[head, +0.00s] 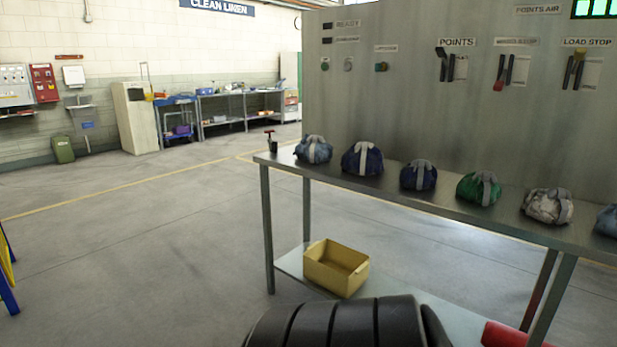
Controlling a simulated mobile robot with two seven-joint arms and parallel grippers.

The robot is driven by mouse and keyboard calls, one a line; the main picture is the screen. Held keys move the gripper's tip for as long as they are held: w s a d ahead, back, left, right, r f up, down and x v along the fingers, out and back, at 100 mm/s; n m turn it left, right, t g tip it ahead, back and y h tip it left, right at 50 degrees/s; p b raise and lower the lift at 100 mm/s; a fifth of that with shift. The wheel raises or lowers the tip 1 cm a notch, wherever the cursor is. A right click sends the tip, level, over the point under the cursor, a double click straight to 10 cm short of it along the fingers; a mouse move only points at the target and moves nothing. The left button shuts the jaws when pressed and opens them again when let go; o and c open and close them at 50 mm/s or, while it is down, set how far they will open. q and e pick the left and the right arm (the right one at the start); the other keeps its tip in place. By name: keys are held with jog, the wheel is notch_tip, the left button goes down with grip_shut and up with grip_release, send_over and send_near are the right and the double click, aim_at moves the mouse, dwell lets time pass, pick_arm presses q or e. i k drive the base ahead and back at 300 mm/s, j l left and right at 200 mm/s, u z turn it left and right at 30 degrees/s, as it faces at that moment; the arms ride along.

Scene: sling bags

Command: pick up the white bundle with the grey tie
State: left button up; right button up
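The white bundle (540,207) with a grey tie (562,203) sits on the metal table top (405,206) toward the right, between the green bundle and a light blue bundle at the right edge. Its cloth looks off-white and creased. Neither of my grippers shows in the head view. A dark ribbed part at the bottom middle looks like part of my own body.
Other tied bundles share the table: light blue (313,150), dark blue (361,158), navy (418,175), green (478,188) and blue (607,221). A grey control panel (400,110) stands behind. A yellow bin (337,268) sits on the lower shelf. Open floor lies left.

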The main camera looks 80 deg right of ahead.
aim_at(554, 206)
jog(key=z, duration=4.05)
